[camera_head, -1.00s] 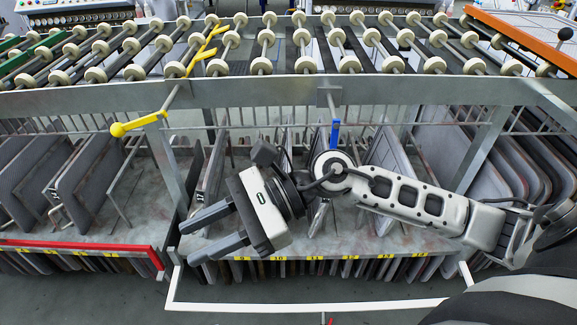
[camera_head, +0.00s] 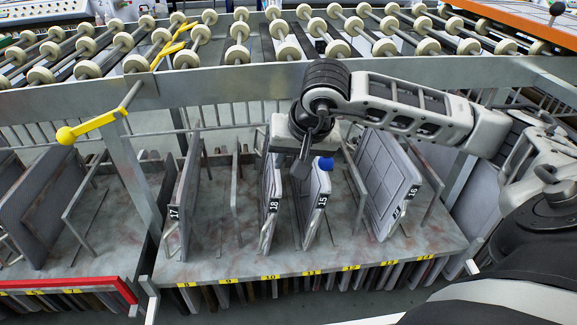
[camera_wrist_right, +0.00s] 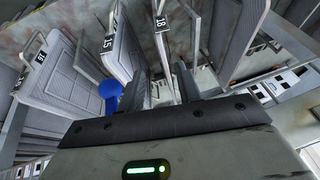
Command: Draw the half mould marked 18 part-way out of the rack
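The half mould marked 18 (camera_head: 272,205) stands upright in the rack (camera_head: 225,262), its label on its front edge. In the right wrist view the mould marked 18 (camera_wrist_right: 162,45) runs down between the two dark fingers of my right gripper (camera_wrist_right: 160,82). The fingers are apart, one on each side of it; I cannot tell whether either touches. In the head view my right gripper (camera_head: 300,148) is over the upper part of the moulds, its fingers mostly hidden. My left gripper is not in view.
The mould marked 15 (camera_head: 316,205) stands close to the right, 16 (camera_head: 392,185) further right, 17 (camera_head: 180,205) to the left. A blue knob (camera_head: 323,163) is beside my gripper. A grey beam (camera_head: 220,84) with rollers crosses above. A yellow handle (camera_head: 90,127) sticks out left.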

